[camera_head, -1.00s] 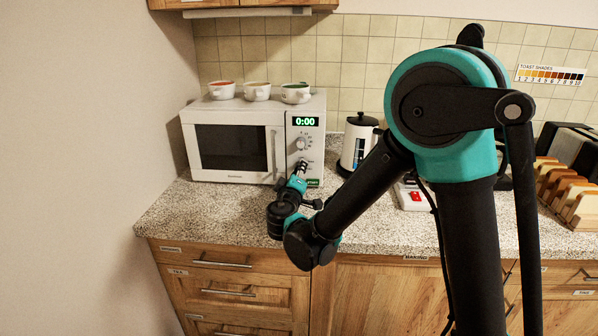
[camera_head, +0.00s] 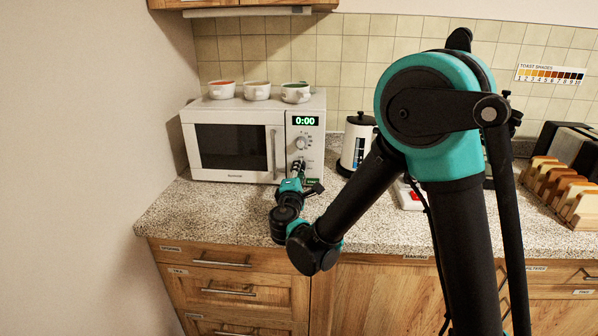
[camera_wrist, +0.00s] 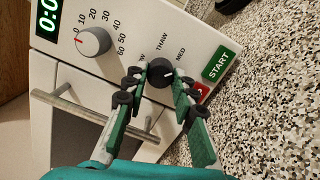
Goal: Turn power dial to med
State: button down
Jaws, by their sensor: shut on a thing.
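The white microwave (camera_head: 204,174) stands at the left of the counter, its display reading 0:00. Its dark power dial (camera_wrist: 160,70) shows in the wrist view, with the labels THAW and MED beside it and another label partly hidden by a finger. A small light mark on the dial lies on the side toward MED, but I cannot tell exactly where it points. My gripper (camera_wrist: 163,79) is shut on the dial, one finger on each side. In the head view my gripper (camera_head: 298,170) reaches the lower control panel and hides the dial.
The timer dial (camera_wrist: 94,41) sits above the power dial, and the green START button (camera_wrist: 218,63) below it. The door handle (camera_wrist: 95,117) runs alongside the panel. Several bowls stand on the microwave. A white kettle (camera_head: 355,140) stands to its right. The counter (camera_head: 190,215) in front is clear.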

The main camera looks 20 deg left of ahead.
jog(key=shift+f+n, duration=0.1)
jog(key=shift+n, duration=1.1)
jog(key=c, duration=1.2)
grip_release()
jog(key=v, duration=1.2)
jog(key=shift+d, duration=0.15)
